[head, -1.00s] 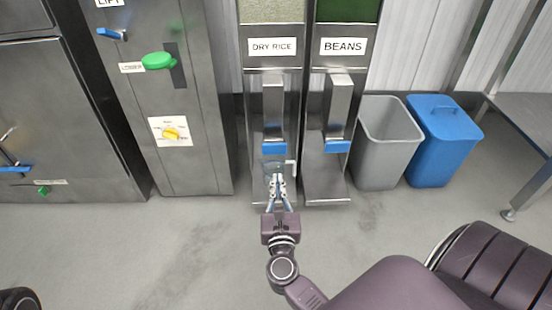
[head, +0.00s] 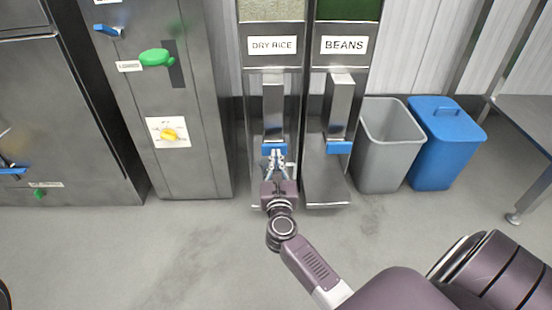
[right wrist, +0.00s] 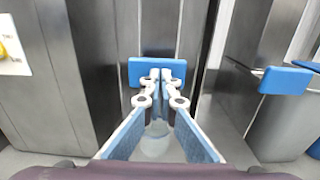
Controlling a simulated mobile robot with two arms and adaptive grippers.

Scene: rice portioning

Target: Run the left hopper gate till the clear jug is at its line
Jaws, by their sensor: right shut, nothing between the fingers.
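The left hopper (head: 273,60), labelled DRY RICE, has a blue gate paddle (head: 270,147) at the foot of its steel chute; the paddle also shows in the right wrist view (right wrist: 137,73). My right gripper (head: 275,153) is shut and empty, its fingertips at the front of this paddle. I cannot tell whether they touch it. The clear jug (right wrist: 156,146) shows below and between my fingers in the right wrist view, under the chute. In the head view my gripper hides most of it, and its fill level cannot be read. My left gripper is not in view.
The BEANS hopper (head: 343,60) stands just right, with its own blue paddle (head: 339,147). Right of it are a grey bin (head: 390,150) and a blue lidded bin (head: 445,150). A steel cabinet (head: 190,110) with a green lever and yellow knob stands left. The floor in front is clear.

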